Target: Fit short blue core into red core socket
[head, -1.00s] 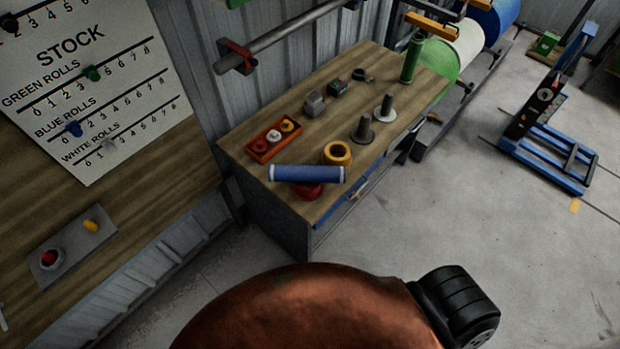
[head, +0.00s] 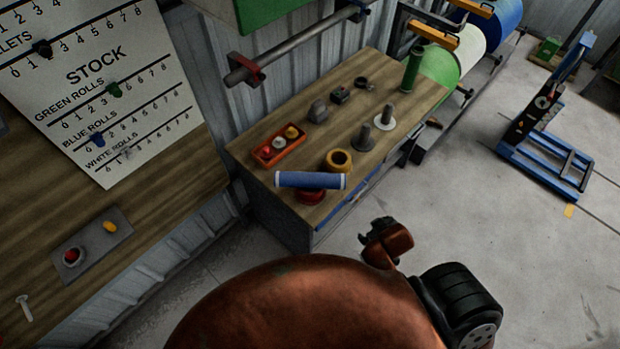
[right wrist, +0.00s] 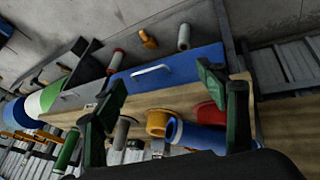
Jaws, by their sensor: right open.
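The short blue core (head: 310,181), a tube with pale ends, lies on its side at the near left corner of the workbench. The red core socket (head: 311,197) is below and partly hidden by it; I cannot tell whether they touch. In the right wrist view the blue core (right wrist: 200,137) shows an open end, with the red socket (right wrist: 211,113) beside it. My right gripper (head: 374,231) is open and empty, off the bench's front side and right of the blue core. My left gripper is not in view.
A yellow ring (head: 338,160) stands just behind the blue core. An orange tray (head: 278,146) with small parts is to the left. Grey pegs (head: 364,138) and an upright green core (head: 412,70) stand further right.

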